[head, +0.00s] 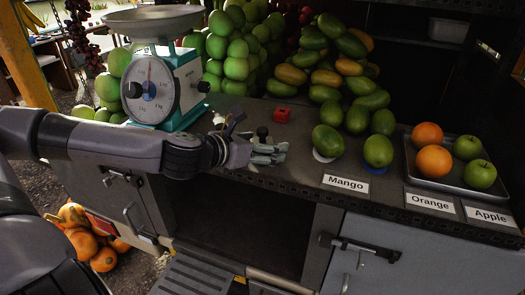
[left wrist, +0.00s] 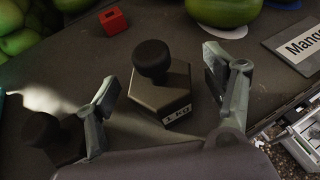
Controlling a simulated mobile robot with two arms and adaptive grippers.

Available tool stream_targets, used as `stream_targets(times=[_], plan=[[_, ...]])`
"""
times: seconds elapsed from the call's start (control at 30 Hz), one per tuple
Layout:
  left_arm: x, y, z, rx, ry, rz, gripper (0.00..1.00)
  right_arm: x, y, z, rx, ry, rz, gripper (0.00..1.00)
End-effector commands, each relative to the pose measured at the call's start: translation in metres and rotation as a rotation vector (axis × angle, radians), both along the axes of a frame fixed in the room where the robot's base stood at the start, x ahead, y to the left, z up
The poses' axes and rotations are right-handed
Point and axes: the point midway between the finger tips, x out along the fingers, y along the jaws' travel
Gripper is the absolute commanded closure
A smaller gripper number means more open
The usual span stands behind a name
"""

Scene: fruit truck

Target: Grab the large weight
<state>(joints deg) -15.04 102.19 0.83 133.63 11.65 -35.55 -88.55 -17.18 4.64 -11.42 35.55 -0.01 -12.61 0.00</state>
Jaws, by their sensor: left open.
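A dark hexagonal weight (left wrist: 172,92) with a round black knob and a "1 KG" label stands upright on the counter in the left wrist view. Its knob shows in the head view (head: 262,131), with the body mostly hidden by my gripper. My left gripper (left wrist: 160,88) is open, with one finger on each side of the weight and visible gaps to both. In the head view my left gripper (head: 268,153) is low over the counter's front part. A second dark weight (left wrist: 42,132) stands left of the left finger, partly hidden. My right gripper is in neither view.
A red cube (head: 282,114) lies behind the weight. A scale (head: 160,85) stands to the left. Mangoes (head: 328,141) and a Mango label (head: 345,184) are to the right, then a tray (head: 409,165) of oranges and apples. The counter's front edge is close to my gripper.

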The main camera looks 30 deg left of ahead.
Motion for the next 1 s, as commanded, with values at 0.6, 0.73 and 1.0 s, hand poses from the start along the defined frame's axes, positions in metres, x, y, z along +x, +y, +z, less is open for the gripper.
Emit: stream_targets(times=[0.6, 0.73, 1.0], plan=[[0.0004, -0.0004, 0.0004, -0.001, -0.001, -0.001, 0.48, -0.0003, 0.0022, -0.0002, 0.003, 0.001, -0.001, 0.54], [0.0004, -0.0004, 0.0004, 0.0, -0.001, 0.0, 0.56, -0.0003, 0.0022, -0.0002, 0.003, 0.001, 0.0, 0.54], [0.0005, -0.0002, 0.0003, 0.0, -0.001, 0.0, 0.74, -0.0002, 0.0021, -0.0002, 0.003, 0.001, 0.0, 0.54]])
